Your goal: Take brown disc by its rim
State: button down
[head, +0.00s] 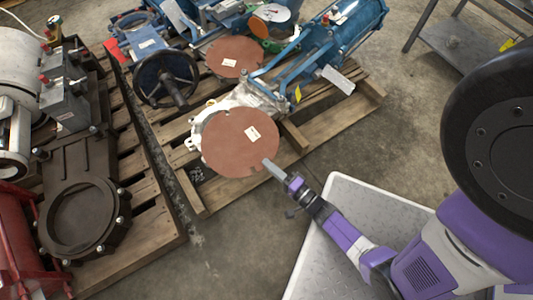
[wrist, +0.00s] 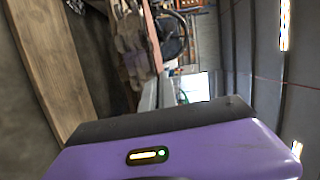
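A brown disc (head: 240,142) with notches in its rim and a white label lies on the white metal flange of a valve on the middle pallet. A second brown disc (head: 234,57) with a label lies farther back. My gripper (head: 268,163) reaches from the lower right, and its narrow grey fingers meet or overlap the near disc's lower right rim. From above I cannot tell the gap between them. In the wrist view, the purple gripper body covers the bottom, and a thin reddish-brown edge (wrist: 152,38) runs down to the grey fingers (wrist: 160,92); their grip on it is unclear.
The wooden pallet (head: 300,136) carries blue valves (head: 350,25) and a black handwheel (head: 165,79). A left pallet (head: 150,215) holds a dark round flange (head: 84,218) and red parts. A grey metal table (head: 460,40) stands at upper right. Bare floor lies below the middle pallet.

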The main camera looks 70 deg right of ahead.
jog(key=shift+s, duration=0.2)
notch_tip(320, 180, up, 22)
jog(key=p, duration=2)
dwell(0.5)
dwell(0.6)
